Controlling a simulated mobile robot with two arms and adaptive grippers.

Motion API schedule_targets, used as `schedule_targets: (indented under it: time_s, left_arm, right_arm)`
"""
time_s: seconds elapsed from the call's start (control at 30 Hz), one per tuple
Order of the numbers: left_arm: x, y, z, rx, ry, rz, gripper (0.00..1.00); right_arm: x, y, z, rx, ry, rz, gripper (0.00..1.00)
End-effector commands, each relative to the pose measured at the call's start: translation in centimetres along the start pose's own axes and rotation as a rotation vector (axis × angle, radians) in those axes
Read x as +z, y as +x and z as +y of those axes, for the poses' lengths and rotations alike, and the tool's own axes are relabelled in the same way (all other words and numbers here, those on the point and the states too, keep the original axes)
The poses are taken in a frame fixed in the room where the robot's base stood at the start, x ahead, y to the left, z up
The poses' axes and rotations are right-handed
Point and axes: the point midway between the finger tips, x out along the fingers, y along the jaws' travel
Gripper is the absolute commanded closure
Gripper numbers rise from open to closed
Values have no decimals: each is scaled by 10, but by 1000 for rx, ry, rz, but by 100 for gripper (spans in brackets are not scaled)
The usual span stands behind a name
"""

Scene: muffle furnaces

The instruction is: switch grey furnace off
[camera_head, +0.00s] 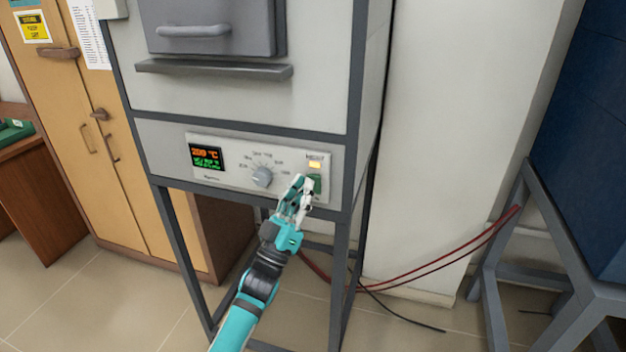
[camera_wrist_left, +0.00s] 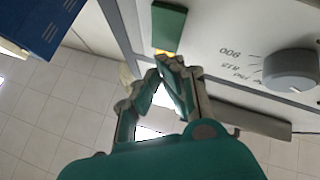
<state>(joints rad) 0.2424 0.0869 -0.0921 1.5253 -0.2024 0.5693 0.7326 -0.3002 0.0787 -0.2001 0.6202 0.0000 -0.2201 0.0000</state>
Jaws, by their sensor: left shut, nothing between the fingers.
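The grey furnace (camera_head: 235,110) stands on a dark frame, its control panel (camera_head: 215,178) facing me. The panel has a lit display (camera_head: 207,157) with orange and green digits, a grey round dial (camera_head: 262,177), a lit yellow lamp (camera_head: 315,164) and a green switch (camera_head: 315,182) below the lamp. My left gripper (camera_head: 300,184) is shut and empty, just left of the green switch. In the left wrist view, the fingertips (camera_wrist_left: 168,60) are close to the yellow lamp and the green switch (camera_wrist_left: 169,27); I cannot tell whether they touch. The dial (camera_wrist_left: 291,70) is at the right there.
A blue cabinet-like unit (camera_head: 585,130) on a grey stand is at the right. Red and dark cables (camera_head: 430,267) run across the gap between the stands. A wooden cupboard (camera_head: 95,130) is at the left. Some tiled floor in front is clear.

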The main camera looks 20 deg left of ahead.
Motion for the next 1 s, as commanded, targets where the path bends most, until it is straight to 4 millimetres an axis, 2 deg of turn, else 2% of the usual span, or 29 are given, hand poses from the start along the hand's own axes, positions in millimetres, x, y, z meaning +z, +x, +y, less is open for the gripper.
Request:
schedule_targets:
  time_s: [1.0]
  left_arm:
    - [5, 9, -4, 1, 1, 0, 100]
  right_arm:
    - [0, 6, 0, 0, 0, 0, 60]
